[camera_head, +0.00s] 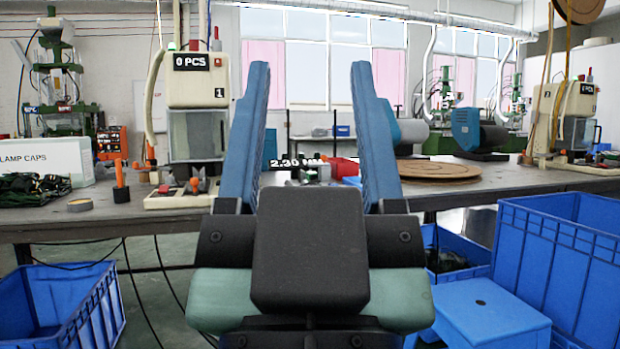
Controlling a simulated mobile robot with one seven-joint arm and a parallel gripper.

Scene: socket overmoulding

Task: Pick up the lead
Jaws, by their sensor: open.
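My gripper (308,70) is in the middle foreground, with its two blue fingers upright and wide apart. Nothing is between the fingers; the workbench shows behind the gap. I cannot single out one lead for certain. A dark tangled heap (32,188), possibly leads, lies on the left end of the workbench (130,217), in front of a white box. Dark coiled material (446,260), too dim to identify, lies in a blue crate under the bench at right. My gripper is apart from both and hides part of the bench middle.
A white LAMP CAPS box (45,162), an orange-handled tool (120,182) and a moulding machine (195,105) stand on the left. A brown round turntable (440,170) is right of centre. Blue crates stand on the floor at left (70,300) and right (565,250).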

